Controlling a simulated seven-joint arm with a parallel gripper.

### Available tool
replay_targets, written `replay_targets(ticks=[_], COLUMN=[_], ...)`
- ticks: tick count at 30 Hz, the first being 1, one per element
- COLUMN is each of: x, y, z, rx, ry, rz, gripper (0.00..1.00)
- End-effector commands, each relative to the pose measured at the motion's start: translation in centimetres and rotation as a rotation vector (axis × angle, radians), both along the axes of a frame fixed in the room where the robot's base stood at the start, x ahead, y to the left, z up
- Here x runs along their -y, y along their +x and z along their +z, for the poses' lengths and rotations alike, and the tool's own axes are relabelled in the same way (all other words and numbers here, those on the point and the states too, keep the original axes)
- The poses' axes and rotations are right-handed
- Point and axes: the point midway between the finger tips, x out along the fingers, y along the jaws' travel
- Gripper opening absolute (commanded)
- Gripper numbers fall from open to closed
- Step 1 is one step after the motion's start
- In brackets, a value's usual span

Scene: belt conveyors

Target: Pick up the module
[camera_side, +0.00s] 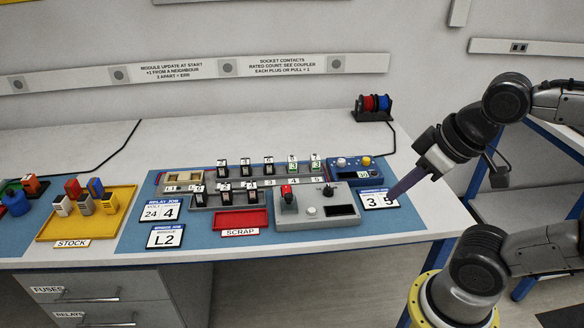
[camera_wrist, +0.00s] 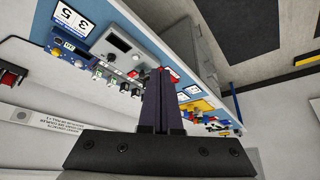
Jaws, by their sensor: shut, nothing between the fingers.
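My gripper (camera_side: 391,197) is shut and empty. Its dark fingers point down-left, with the tips in front of the card reading 3 5 (camera_side: 380,201) at the right end of the bench; I cannot tell whether they touch it. The fingers (camera_wrist: 160,72) also show shut in the wrist view. Several black modules with white tops stand in two rows on a grey rack, one of them in the back row (camera_side: 246,167). Several coloured modules stand in the yellow STOCK tray (camera_side: 119,207), including a blue one (camera_side: 95,187). Which module is meant cannot be told.
A grey control box (camera_side: 331,207) with a red lever stands right of the red SCRAP tray (camera_side: 241,221). A blue box (camera_side: 349,167) with knobs is behind it. Cards reading 24 4 (camera_side: 161,212) and L2 (camera_side: 165,237) lie at the front. The back of the bench is mostly clear.

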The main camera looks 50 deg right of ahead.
Motion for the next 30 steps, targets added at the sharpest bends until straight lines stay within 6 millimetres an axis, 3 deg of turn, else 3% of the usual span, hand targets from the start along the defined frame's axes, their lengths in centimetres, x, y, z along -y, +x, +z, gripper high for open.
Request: replay_targets(ticks=[5, 19, 30], x=[0.0, 0.0, -0.01], y=[0.01, 0.01, 0.0], z=[0.0, 0.02, 0.01], rx=[0.0, 0.0, 0.0], ry=[0.0, 0.0, 0.014], rz=[0.0, 0.0, -0.026], gripper=[0.0, 0.83, 0.85])
